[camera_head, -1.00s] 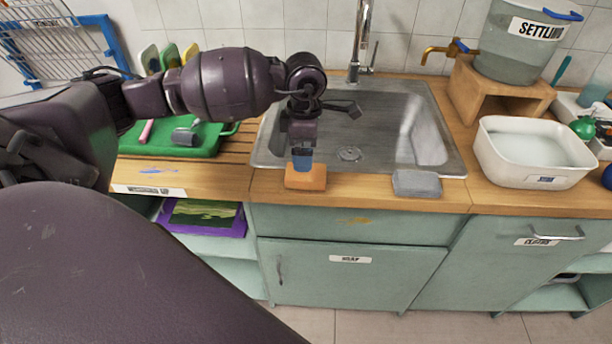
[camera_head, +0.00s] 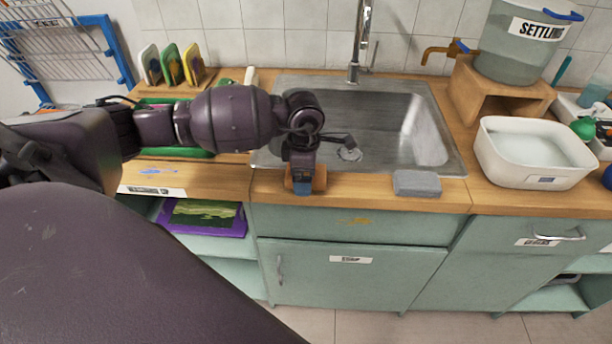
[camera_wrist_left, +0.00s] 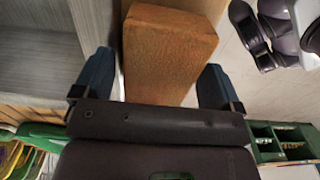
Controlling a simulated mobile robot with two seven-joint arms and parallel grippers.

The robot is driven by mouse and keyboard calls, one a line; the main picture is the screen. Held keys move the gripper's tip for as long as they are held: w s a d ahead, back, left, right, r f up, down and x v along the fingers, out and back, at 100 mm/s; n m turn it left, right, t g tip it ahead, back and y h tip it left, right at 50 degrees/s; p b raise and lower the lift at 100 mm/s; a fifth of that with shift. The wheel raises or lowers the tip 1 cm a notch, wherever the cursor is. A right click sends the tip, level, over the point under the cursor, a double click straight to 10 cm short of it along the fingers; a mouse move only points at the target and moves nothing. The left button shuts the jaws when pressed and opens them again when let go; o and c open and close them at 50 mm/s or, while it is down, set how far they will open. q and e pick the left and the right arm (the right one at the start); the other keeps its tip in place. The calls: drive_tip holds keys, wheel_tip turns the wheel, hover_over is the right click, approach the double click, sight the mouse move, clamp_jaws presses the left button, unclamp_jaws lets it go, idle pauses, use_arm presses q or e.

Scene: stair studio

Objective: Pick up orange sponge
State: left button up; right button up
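The orange sponge (camera_head: 320,178) lies at the front edge of the wooden counter, before the sink, partly hidden by my left gripper (camera_head: 303,186). In the left wrist view the orange sponge (camera_wrist_left: 160,55) lies between the two blue fingertips of my left gripper (camera_wrist_left: 154,82). The fingers are spread apart, with a gap on each side of the sponge. I cannot tell how far down they reach beside it. In the head view one blue finger covers the front of the sponge. My right gripper is not in view.
A metal sink (camera_head: 385,115) with a tall faucet (camera_head: 358,50) lies behind. A grey block (camera_head: 416,183) sits on the counter to the right, near a white water tub (camera_head: 533,170). A green tray (camera_head: 150,152) is to the left, partly behind my arm.

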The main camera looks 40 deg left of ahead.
use_arm(q)
drive_tip(key=c, duration=0.8)
wheel_tip(320, 180, up, 20)
drive_tip(key=shift+p, duration=0.4)
